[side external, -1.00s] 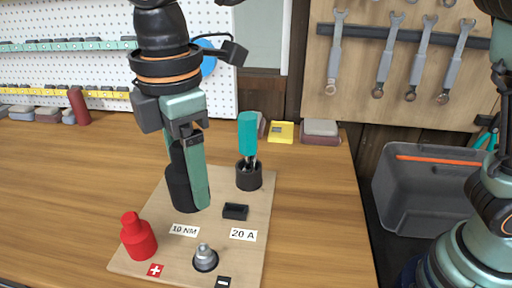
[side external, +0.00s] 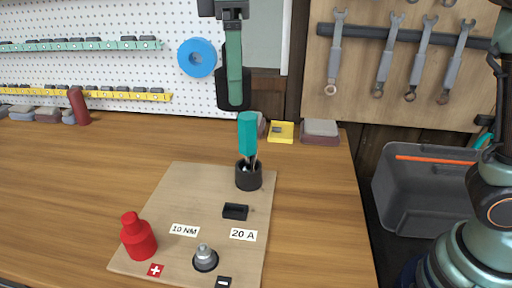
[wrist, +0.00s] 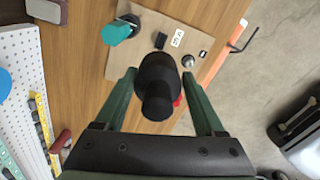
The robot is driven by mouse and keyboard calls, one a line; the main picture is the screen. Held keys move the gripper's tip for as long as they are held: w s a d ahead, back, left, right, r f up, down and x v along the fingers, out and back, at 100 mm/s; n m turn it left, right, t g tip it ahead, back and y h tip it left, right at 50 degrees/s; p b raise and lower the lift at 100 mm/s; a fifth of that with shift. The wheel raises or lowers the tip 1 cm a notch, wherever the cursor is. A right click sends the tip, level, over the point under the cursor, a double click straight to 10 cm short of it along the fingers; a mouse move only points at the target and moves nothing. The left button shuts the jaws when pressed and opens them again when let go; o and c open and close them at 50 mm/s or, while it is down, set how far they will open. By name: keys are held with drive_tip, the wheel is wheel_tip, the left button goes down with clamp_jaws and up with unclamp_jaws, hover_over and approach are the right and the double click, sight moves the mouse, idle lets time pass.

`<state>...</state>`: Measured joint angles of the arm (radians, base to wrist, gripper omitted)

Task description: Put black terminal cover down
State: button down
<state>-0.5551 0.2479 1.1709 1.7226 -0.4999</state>
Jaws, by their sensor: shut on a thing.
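My gripper (side external: 234,98) is shut on the black terminal cover (side external: 222,92) and holds it high above the back of the bench. In the wrist view the cover (wrist: 157,75) sits between the two green fingers, its narrow end toward the camera. The bare metal terminal post (side external: 205,255) stands at the front of the wooden board (side external: 190,210), beside a black minus label (side external: 224,282). It also shows in the wrist view (wrist: 187,61). A red cover (side external: 138,238) stands upright at the board's left front, near a red plus label (side external: 155,270).
A teal-handled tool (side external: 248,135) stands in a black cup (side external: 249,177) at the board's back. A small black block (side external: 235,212) lies mid-board. The bench (side external: 80,180) left of the board is clear. A grey bin (side external: 425,195) is to the right.

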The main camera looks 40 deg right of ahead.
drive_tip(key=d+m, duration=1.2)
drive_tip(key=d, duration=1.1)
drive_tip(key=f, duration=2.5)
drive_tip(key=shift+w+a+f, duration=0.2)
drive_tip(key=shift+w, duration=0.05)
drive_tip(key=shift+f, duration=0.15)
unclamp_jaws()
wheel_tip(320, 180, up, 11)
drive_tip(key=s+r+t, duration=0.3)
drive_tip(key=s+t, duration=0.2)
drive_tip(key=s, duration=0.2)
drive_tip(key=shift+s+a+r+t, duration=0.2)
drive_tip(key=shift+s+t, duration=0.1)
drive_tip(key=shift+s, duration=0.1)
